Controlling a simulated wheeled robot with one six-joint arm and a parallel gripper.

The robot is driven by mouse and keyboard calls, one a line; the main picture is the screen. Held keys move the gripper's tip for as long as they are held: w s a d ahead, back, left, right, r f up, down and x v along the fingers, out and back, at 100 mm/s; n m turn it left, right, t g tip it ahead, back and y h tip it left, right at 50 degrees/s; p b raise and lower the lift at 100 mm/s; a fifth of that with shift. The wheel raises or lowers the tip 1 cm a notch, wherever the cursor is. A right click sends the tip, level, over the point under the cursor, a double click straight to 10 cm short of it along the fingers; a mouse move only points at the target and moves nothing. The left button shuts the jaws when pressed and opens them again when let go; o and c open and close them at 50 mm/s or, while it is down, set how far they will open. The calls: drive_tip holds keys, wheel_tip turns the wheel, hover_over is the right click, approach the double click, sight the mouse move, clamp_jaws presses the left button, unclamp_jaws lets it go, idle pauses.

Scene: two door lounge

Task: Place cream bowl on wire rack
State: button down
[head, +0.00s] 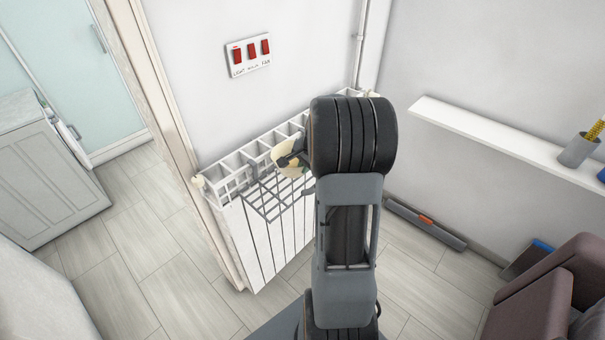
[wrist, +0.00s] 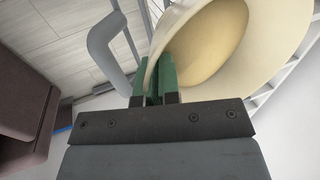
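A cream bowl (wrist: 215,45) fills the upper right of the wrist view. My gripper (wrist: 160,72) is shut on its near wall, with one green finger on each side of the rim. In the head view the bowl (head: 288,158) shows beside my arm, partly hidden by my gripper (head: 295,160). The wire rack (head: 272,200) is a grey grid hung on the front of the white radiator. The bowl is at the rack's back right part in the head view. I cannot tell whether it touches the rack. A grey rack bar (wrist: 108,50) shows in the wrist view.
The white radiator (head: 262,250) stands against the wall below a red switch panel (head: 249,54). A white shelf (head: 490,130) with a pencil cup (head: 577,150) is at right. A brown armchair (head: 545,300) stands at lower right. A doorway opens at left.

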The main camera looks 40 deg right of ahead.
drive_tip(key=shift+w+a+f, duration=0.1)
drive_tip(key=shift+w+f, duration=0.1)
drive_tip(key=x, duration=0.3)
drive_tip(key=shift+s+f, duration=0.1)
drive_tip(key=shift+s, duration=0.15)
drive_tip(key=shift+s+f, duration=0.1)
drive_tip(key=shift+f, duration=0.15)
drive_tip(key=c, duration=1.4)
unclamp_jaws()
drive_tip(key=shift+o, duration=0.3)
